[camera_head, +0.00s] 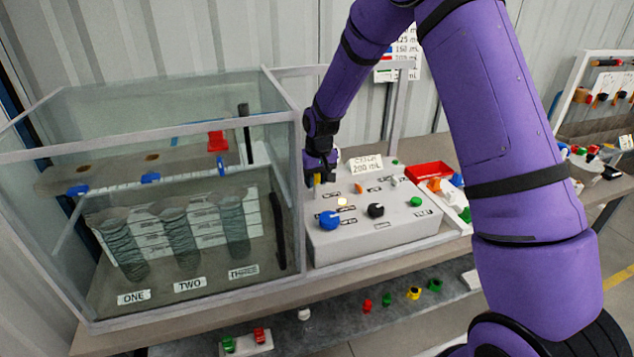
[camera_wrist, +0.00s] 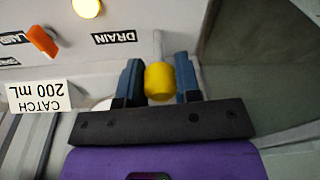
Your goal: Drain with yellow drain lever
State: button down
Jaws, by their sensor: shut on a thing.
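The yellow drain lever (camera_wrist: 159,80) is between the two fingers of my gripper (camera_wrist: 160,84) in the wrist view, with a finger on each side of it. My gripper is shut on its yellow knob. A thin pale stem runs from the knob to the panel, next to the DRAIN label (camera_wrist: 114,38). In the head view my gripper (camera_head: 318,179) is at the back left corner of the control box (camera_head: 375,235), and only a little yellow of the lever (camera_head: 317,178) shows there.
A glass tank (camera_head: 200,130) with cylinders marked ONE, TWO and THREE stands left of the box. Blue (camera_head: 329,219), black (camera_head: 375,211) and green knobs are on the panel. A card (camera_head: 366,164) reads "CATCH 200 mL". A yellow lamp (camera_wrist: 87,7) is lit.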

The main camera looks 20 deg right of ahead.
jog(key=shift+w+f+g, duration=0.1)
jog(key=shift+w+g, duration=0.65)
jog(key=shift+g, duration=0.35)
jog(key=c, duration=0.8)
grip_release()
notch_tip(320, 180, up, 11)
jog(key=w, duration=0.1)
jog(key=shift+d, duration=0.25)
jog(key=shift+f, duration=0.1)
jog(key=shift+c, duration=0.3)
